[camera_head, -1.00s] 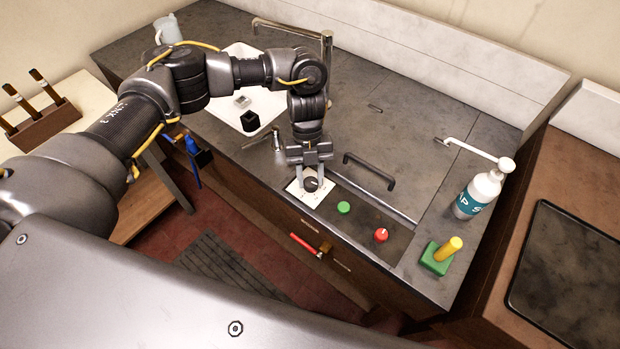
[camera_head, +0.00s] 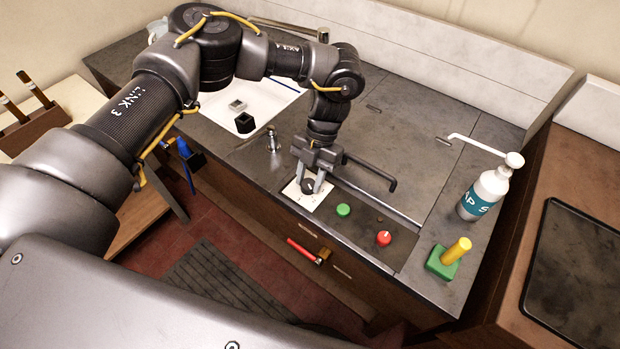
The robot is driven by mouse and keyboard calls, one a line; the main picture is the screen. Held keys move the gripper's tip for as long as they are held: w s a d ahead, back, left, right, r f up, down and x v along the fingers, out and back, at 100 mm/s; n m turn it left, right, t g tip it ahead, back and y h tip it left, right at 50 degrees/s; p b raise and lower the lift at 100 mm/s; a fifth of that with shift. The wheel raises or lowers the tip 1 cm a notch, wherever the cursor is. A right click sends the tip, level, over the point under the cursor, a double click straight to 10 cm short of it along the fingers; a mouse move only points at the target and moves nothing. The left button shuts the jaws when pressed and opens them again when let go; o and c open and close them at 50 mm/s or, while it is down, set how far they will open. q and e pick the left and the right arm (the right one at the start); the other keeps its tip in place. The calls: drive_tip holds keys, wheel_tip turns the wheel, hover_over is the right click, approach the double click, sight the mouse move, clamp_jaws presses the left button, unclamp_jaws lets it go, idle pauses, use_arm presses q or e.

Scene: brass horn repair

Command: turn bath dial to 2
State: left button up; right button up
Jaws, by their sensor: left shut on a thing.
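The bath dial (camera_head: 308,187) is a small dark round knob on a white square plate (camera_head: 296,198) near the front edge of the counter. My left gripper (camera_head: 309,184) reaches down from above and is shut on the dial, one finger on each side. The fingers hide part of the knob, and the plate's markings are too small to read. My right gripper is not in view.
A green button (camera_head: 343,210) and a red knob (camera_head: 383,238) sit right of the dial. A dark bar handle (camera_head: 370,170) stands close by my left gripper. A soap bottle (camera_head: 485,190) and a green block with a yellow peg (camera_head: 442,262) are farther right.

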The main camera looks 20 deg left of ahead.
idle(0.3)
use_arm(q)
drive_tip(key=o, duration=1)
drive_tip(key=b+v, duration=0.2)
drive_tip(key=v, duration=0.8)
drive_tip(key=shift+w+d+r, duration=0.1)
drive_tip(key=shift+d+r, duration=0.05)
drive_tip(key=shift+r, duration=0.2)
